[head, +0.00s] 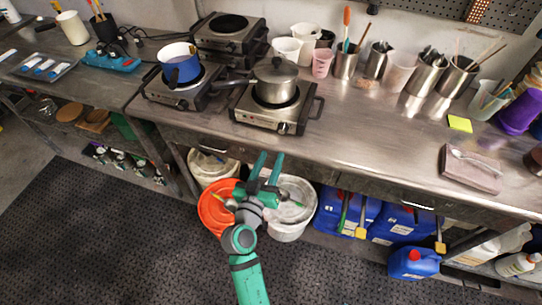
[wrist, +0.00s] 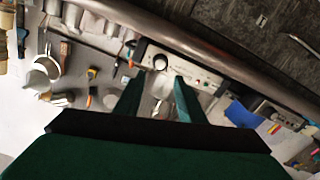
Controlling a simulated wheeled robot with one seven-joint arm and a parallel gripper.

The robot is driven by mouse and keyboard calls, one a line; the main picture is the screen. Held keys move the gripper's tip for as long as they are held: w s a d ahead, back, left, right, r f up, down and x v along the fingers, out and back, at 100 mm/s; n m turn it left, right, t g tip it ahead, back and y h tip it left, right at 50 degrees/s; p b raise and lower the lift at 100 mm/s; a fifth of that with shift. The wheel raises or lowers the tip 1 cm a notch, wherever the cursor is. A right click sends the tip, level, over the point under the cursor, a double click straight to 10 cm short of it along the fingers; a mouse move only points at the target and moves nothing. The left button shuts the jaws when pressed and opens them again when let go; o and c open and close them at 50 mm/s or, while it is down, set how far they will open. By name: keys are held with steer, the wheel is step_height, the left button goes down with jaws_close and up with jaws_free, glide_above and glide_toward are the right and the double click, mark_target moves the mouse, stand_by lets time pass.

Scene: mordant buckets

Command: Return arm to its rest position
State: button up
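My green arm reaches up from the bottom of the head view. My gripper (head: 268,166) appears over the orange bucket (head: 214,210) and the white bucket (head: 291,225), in front of the workbench. Its two green fingers stand apart with nothing visible between them. In the wrist view my gripper (wrist: 158,98) also shows two parted fingers with an empty gap. A pale panel with a round knob is behind the fingers there. The wrist partly hides the buckets in the head view.
The steel workbench (head: 370,130) carries several hot plates, a lidded pot (head: 275,80), a blue pot (head: 181,68) and cups of tools. Blue jugs (head: 400,222) stand under the bench at right. The dark mat (head: 100,235) at lower left is clear.

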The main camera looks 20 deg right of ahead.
stand_by(0.4)
steer(key=s+a+f+n+y, duration=0.2)
steer(key=s+a+f+y, duration=0.3)
steer(key=s, duration=0.3)
steer(key=s+a+f+n+y, duration=0.2)
steer(key=s+a+f, duration=0.35)
steer(key=s, duration=0.35)
steer(key=s+a+r+y, duration=0.1)
steer(key=s+r, duration=0.1)
steer(key=s, duration=0.7)
steer(key=s+a+r+y, duration=0.2)
steer(key=s+r, duration=0.1)
steer(key=s, duration=0.6)
steer(key=shift+s, duration=0.4)
steer(key=shift+c, duration=0.6)
